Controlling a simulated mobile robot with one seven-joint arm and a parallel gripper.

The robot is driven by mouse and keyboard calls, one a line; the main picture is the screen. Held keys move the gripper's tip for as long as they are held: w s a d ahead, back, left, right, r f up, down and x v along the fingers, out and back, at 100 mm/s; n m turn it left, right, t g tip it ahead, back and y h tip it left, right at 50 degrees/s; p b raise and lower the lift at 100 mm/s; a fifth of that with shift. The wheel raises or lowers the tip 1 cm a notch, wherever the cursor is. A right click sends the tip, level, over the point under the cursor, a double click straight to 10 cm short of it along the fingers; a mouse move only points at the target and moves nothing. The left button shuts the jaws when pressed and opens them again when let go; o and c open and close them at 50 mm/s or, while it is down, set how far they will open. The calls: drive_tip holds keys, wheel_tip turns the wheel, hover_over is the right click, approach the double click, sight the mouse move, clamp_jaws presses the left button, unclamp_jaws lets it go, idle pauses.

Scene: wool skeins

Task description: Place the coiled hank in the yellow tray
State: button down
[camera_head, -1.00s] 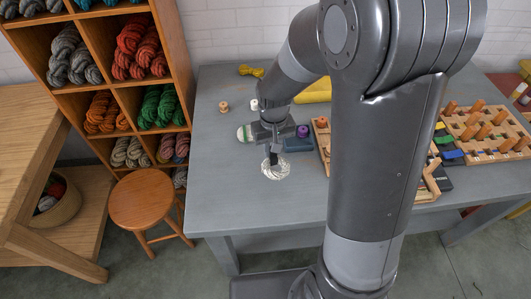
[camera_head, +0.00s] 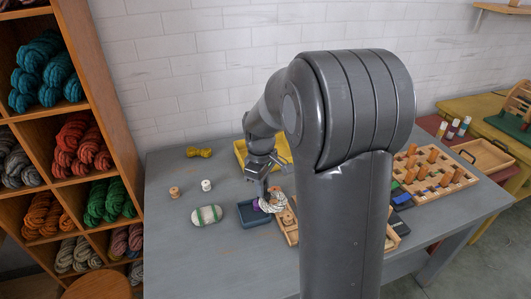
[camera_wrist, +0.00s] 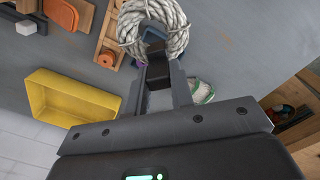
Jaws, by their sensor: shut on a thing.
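The coiled hank (camera_head: 273,202) is a ring of white, rope-like yarn. My gripper (camera_head: 268,190) is shut on it and holds it above the table, over the right side of the blue tray (camera_head: 252,218). In the wrist view the hank (camera_wrist: 178,22) hangs from the fingertips, and my gripper (camera_wrist: 155,72) pinches its near edge. The yellow tray (camera_head: 239,150) stands behind my gripper at the back of the table, partly hidden by my arm. It shows whole and empty in the wrist view (camera_wrist: 75,85), left of the gripper.
A white-green skein (camera_head: 206,215), two small spools (camera_head: 206,185) (camera_head: 174,192) and a yellow skein (camera_head: 199,152) lie on the left of the grey table. A wooden peg board (camera_head: 430,172) is at the right. A shelf of wool (camera_head: 75,150) stands at the left.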

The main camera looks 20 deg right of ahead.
drive_tip(key=w+d+f+n, duration=0.1)
drive_tip(key=w+d+n, duration=1.6)
drive_tip(key=w, duration=0.4)
drive_tip(key=shift+n, duration=0.6)
drive_tip(key=shift+w+a+f, duration=1.15)
drive_tip(key=shift+a+f, duration=0.45)
drive_tip(key=shift+f, duration=0.2)
drive_tip(key=shift+w+a+f, duration=1.15)
drive_tip(key=shift+a+f, duration=0.4)
drive_tip(key=shift+f, duration=0.25)
drive_tip(key=shift+w+a+f, duration=1.15)
drive_tip(key=shift+a+f, duration=0.45)
drive_tip(key=shift+f, duration=0.2)
drive_tip(key=shift+f, duration=0.15)
drive_tip(key=c, duration=1.3)
unclamp_jaws()
drive_tip(key=shift+o, duration=0.2)
